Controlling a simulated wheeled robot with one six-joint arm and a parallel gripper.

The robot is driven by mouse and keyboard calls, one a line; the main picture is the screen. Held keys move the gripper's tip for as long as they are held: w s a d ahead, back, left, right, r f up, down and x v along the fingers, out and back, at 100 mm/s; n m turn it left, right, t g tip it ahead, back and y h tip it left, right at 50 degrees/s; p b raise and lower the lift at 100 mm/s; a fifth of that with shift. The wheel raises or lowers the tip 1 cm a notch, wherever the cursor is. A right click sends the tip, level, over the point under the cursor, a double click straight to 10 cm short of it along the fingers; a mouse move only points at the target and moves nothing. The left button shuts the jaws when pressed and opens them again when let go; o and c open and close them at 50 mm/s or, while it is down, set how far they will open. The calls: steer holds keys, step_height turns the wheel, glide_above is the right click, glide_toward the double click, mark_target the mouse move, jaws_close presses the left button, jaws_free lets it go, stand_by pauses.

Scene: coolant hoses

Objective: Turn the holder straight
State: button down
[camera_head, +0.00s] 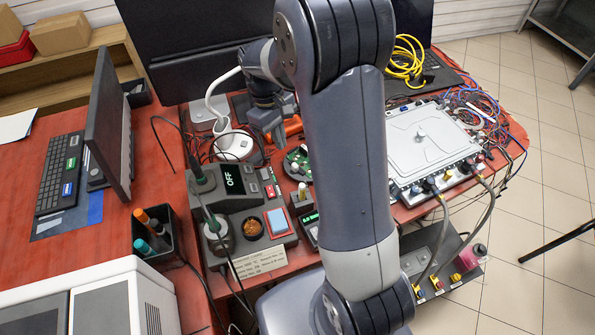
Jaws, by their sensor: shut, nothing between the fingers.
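A small dark stand with a green circuit board (296,162), which looks like the holder, is on the red bench at the middle, partly hidden behind my arm. Its exact angle is too small to tell. My gripper (274,138) is beyond it and slightly to the left, pointing down over the bench. The gripper is shut and empty, and appears apart from the holder. An orange tool (293,126) lies close behind the gripper's right side.
A white lamp (233,145) is left of my gripper. A grey lidded unit (428,145) with hoses (488,208) is at the right. A monitor (108,115) stands at the left.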

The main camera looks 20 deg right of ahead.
steer(key=shift+n, duration=0.4)
steer(key=x, duration=1)
steer(key=shift+w+a, duration=0.2)
steer(key=shift+a, duration=0.05)
steer(key=shift+s+d+p, duration=0.45)
steer(key=shift+s+d, duration=0.25)
steer(key=shift+s, duration=0.25)
steer(key=shift+s+d+f, duration=0.25)
steer(key=shift+s+d, duration=0.15)
steer(key=shift+s, duration=0.2)
